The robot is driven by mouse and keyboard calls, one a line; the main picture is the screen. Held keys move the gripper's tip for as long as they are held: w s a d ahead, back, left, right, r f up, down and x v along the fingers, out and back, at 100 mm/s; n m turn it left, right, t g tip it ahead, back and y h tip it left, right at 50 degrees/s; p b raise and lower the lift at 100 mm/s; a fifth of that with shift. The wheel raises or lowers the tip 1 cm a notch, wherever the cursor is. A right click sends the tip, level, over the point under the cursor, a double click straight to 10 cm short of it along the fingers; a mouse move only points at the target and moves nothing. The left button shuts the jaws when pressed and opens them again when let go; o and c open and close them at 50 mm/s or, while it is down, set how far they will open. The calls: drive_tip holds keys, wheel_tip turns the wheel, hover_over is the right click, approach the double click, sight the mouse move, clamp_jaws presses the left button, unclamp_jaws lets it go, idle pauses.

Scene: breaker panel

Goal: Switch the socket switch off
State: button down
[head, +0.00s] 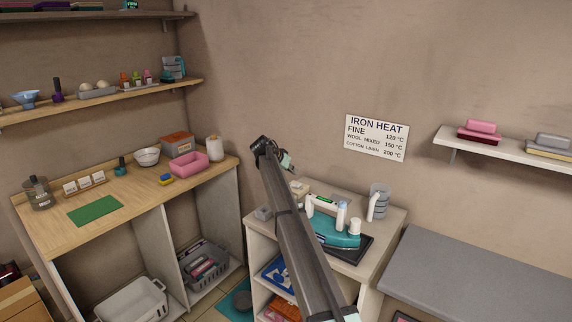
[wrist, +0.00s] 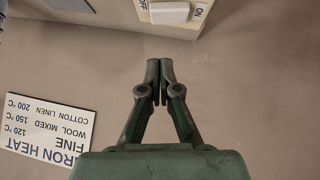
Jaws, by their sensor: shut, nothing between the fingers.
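The socket switch (wrist: 170,12) shows at the top edge of the wrist view. It is a white rocker on a cream box, with "OFF" lettering at its left and "ON" at its right; which side is pressed in cannot be told. In the head view, a small cream box (head: 300,187) stands at the back of the iron's cabinet, partly behind my arm. My gripper (wrist: 161,66) is shut and empty. Its fingertips point toward the box and appear apart from it. In the head view my gripper is small and partly hidden by my arm.
The teal iron (head: 336,232) stands on a dark pad on the cabinet, with a clear jug (head: 379,202) behind it. The iron heat sign (head: 376,138) is on the wall. A wooden counter (head: 140,193) stands at the left and a grey surface (head: 480,275) at the right.

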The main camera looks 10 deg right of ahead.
sight(295, 185)
drive_tip(key=f, duration=0.2)
drive_tip(key=d+f+p, duration=0.1)
drive_tip(key=f, duration=0.1)
drive_tip(key=shift+d+f, duration=0.1)
drive_tip(key=shift+f, duration=0.25)
